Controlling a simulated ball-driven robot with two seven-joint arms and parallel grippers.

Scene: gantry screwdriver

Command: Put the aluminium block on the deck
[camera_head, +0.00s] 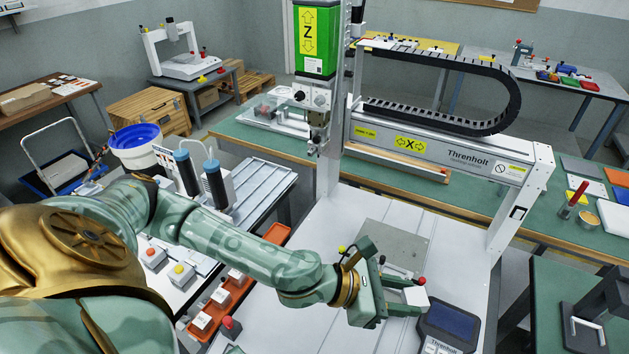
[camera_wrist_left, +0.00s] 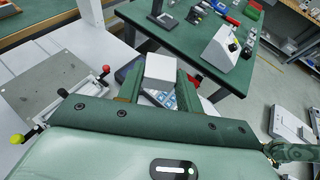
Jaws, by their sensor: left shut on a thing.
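My left gripper (camera_head: 403,298) is shut on a pale aluminium block (camera_head: 416,297), held between the two green fingers. In the left wrist view the block (camera_wrist_left: 160,67) sits between the fingertips (camera_wrist_left: 158,88). The white deck (camera_head: 315,270) of the gantry lies below and to the left of the gripper. A grey plate (camera_head: 395,243) lies on the deck behind the gripper. In the left wrist view the grey plate (camera_wrist_left: 45,85) is to the left, with red-knobbed and yellow-knobbed levers beside it. My right gripper is not in view.
A control panel (camera_head: 447,322) with a dark screen stands at the deck's right, close to the held block. Orange trays (camera_head: 240,290) with several blocks lie left of the deck. The gantry's upright (camera_head: 327,170) and right post (camera_head: 520,205) rise behind. The deck's front left is clear.

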